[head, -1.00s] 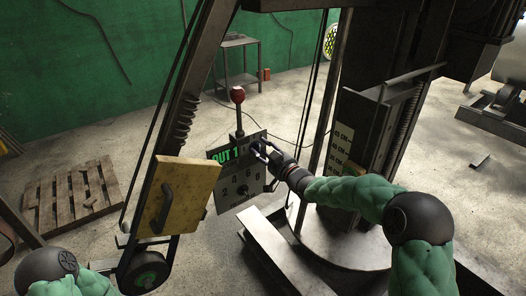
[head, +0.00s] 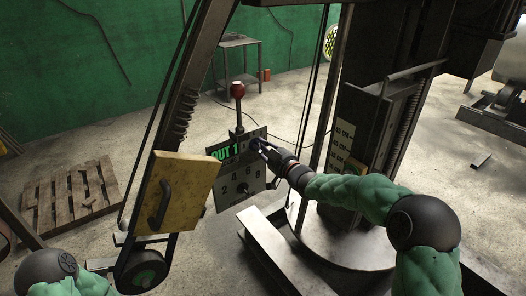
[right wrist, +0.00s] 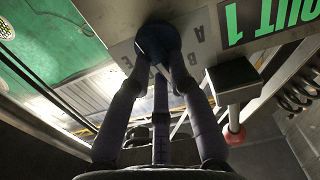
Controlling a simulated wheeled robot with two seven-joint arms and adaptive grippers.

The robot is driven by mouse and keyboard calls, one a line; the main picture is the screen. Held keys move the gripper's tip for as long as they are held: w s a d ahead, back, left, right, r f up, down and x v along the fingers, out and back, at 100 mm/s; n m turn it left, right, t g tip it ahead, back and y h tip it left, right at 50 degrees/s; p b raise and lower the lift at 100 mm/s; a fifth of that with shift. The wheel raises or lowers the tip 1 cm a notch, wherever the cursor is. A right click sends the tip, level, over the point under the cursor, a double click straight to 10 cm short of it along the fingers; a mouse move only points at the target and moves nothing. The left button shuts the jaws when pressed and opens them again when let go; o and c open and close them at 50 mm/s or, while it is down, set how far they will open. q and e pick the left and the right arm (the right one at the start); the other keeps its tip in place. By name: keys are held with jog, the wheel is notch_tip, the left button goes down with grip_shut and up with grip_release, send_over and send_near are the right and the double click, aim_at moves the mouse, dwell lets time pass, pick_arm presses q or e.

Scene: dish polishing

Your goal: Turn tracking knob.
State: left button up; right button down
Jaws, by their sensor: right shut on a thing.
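A grey control panel (head: 228,196) hangs near the middle of the head view, with a green "OUT 1" display (head: 226,150) and a numbered dial with a dark knob (head: 242,188). Another dark round knob (right wrist: 158,40) sits at the panel's upper right, with letters beside it in the right wrist view. My right gripper (head: 258,146) is at this upper knob, its fingers closed around it, as the right wrist view (right wrist: 158,72) shows. The gripper mostly hides this knob in the head view. The small label under the numbered dial is unreadable. My left gripper is out of view.
A red-ball lever (head: 238,92) rises just above the panel. A yellow box with a handle (head: 178,190) stands left of it. A dark column (head: 345,120) with a height scale is behind my right forearm. A pallet (head: 72,195) lies at the far left.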

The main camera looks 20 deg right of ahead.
jog(key=n+b, duration=0.3)
jog(key=b, duration=0.1)
jog(key=shift+s+a+f+n, duration=0.1)
jog(key=shift+a+f+n, duration=0.1)
jog(key=shift+n, duration=0.2)
jog(key=shift+a+r+n+b, duration=0.1)
jog(key=shift+r+n+b, duration=0.05)
jog(key=shift+n+b, duration=1)
jog(key=c, duration=1.1)
grip_release()
jog(key=shift+c, duration=0.2)
jog(key=shift+s, duration=0.1)
jog(key=v, duration=1.1)
jog(key=shift+s, duration=0.4)
